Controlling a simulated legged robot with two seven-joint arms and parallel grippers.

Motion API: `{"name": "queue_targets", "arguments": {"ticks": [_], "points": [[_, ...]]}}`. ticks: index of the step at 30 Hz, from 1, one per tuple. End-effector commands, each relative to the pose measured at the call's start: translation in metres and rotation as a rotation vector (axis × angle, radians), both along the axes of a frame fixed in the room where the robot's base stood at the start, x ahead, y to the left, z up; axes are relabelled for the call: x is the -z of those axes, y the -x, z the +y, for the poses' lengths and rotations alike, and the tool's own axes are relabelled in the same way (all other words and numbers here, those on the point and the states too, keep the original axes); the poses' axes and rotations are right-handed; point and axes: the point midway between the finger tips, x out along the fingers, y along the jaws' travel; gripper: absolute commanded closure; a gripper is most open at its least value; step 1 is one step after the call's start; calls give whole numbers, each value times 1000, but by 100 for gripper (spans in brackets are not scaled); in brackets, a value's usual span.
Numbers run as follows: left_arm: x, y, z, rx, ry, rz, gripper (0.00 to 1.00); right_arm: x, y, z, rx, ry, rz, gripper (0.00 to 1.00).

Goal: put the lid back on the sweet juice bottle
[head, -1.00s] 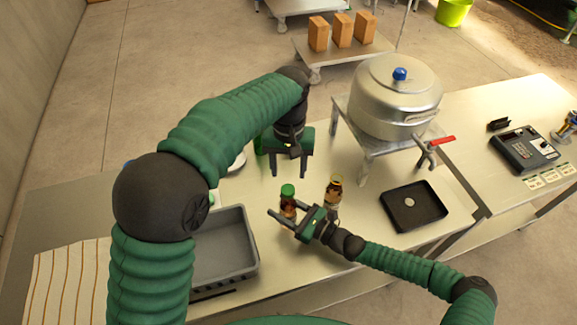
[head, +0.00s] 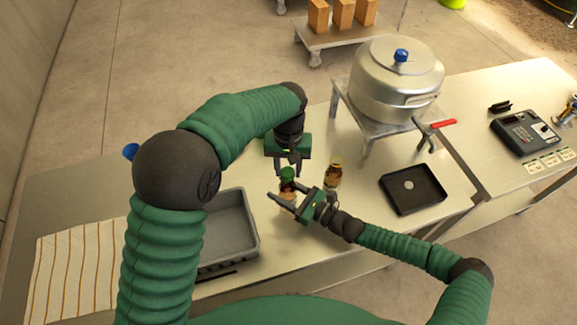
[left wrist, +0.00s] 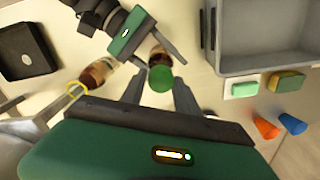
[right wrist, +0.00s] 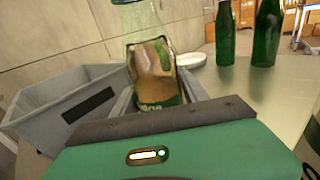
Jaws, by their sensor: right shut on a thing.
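A bottle (head: 287,191) with brown contents stands on the steel table, with a green lid (head: 287,174) at its top. My right gripper (head: 283,203) is shut on this bottle, which also fills the middle of the right wrist view (right wrist: 155,70); its top is cut off there. My left gripper (head: 288,171) is open just above the green lid, fingers pointing down. In the left wrist view the lid (left wrist: 160,78) shows between and beyond the fingertips, with gaps on both sides. A second bottle (head: 332,177) with a yellow top stands close to the right.
A grey bin (head: 253,245) stands left of the bottles. A black tray (head: 413,189) and a large pot (head: 397,80) on a stand are to the right. Green bottles (right wrist: 268,35) stand behind in the right wrist view. A striped cloth (head: 78,270) lies far left.

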Motion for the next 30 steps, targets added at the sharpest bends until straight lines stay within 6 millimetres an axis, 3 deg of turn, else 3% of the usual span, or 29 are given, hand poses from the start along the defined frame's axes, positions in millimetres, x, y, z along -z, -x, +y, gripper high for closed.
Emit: {"name": "queue_targets", "arguments": {"ticks": [1, 8, 18, 19, 24, 30], "points": [[0, 0, 0, 0, 0, 0, 71, 2, 0, 0, 0, 2, 4, 100], [0, 0, -1, 1, 1, 0, 100, 2, 0, 0, 0, 3, 3, 100], [0, 0, -1, 39, 2, 0, 100, 2, 0, 0, -1, 3, 2, 100], [0, 0, -2, 39, 2, 0, 64, 2, 0, 0, -1, 3, 2, 100], [0, 0, -1, 38, 1, 0, 42, 2, 0, 0, -1, 3, 3, 100], [0, 0, 0, 37, 0, 0, 41, 2, 0, 0, 0, 3, 3, 100]]}}
